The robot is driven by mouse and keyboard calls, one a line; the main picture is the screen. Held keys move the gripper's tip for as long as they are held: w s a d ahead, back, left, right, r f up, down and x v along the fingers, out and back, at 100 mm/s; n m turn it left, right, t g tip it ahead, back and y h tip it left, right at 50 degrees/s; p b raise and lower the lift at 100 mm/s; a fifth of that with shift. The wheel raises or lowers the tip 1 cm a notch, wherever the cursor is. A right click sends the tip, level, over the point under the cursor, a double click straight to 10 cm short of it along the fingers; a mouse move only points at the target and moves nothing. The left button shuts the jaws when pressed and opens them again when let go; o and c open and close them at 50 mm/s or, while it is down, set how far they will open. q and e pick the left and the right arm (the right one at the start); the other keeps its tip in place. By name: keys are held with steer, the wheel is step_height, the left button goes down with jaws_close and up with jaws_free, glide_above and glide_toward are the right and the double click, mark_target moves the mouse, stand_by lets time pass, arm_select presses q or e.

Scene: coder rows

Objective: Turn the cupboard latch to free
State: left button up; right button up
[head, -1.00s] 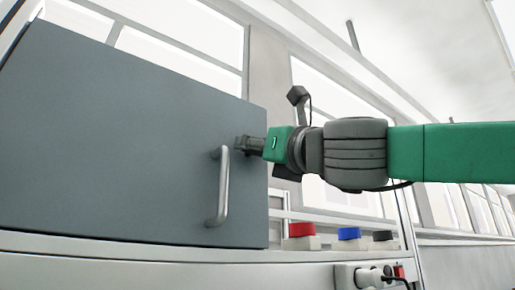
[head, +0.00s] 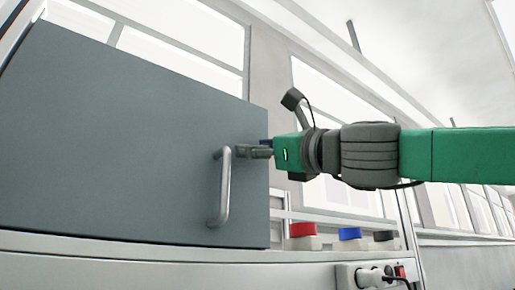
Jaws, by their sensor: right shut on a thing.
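The cupboard door (head: 120,130) is a flat dark grey-blue panel that fills the left of the head view, and it looks closed. A silver bar handle (head: 224,190) stands upright near its right edge. My right gripper (head: 250,152) reaches in from the right at the door's right edge, just above and right of the handle's top. Its dark fingers are shut on the latch, which is small and mostly hidden by them. I cannot make out the latch's angle. My left gripper is not in view.
A red button (head: 302,229), a blue button (head: 349,233) and a black button (head: 383,236) stand on light bases right of the cupboard. Below them is a socket strip (head: 345,275) with a plug in it. Windows lie behind.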

steer(key=n+g, duration=0.1)
steer(key=n, duration=0.3)
steer(key=n+g, duration=0.2)
steer(key=n, duration=0.2)
steer(key=shift+y+p, duration=0.3)
steer(key=shift+p, duration=0.05)
steer(key=n+g, duration=0.2)
steer(key=n, duration=0.2)
steer(key=shift+a+f, duration=0.1)
steer(key=shift+f, duration=0.05)
steer(key=shift+f+n+h, duration=0.15)
steer(key=shift+n+h, duration=0.55)
steer(key=shift+n, duration=0.6)
steer(key=shift+g, duration=0.4)
steer(key=o, duration=1)
steer(key=shift+f, duration=0.1)
steer(key=shift+o, duration=0.8)
steer(key=shift+w+a, duration=0.1)
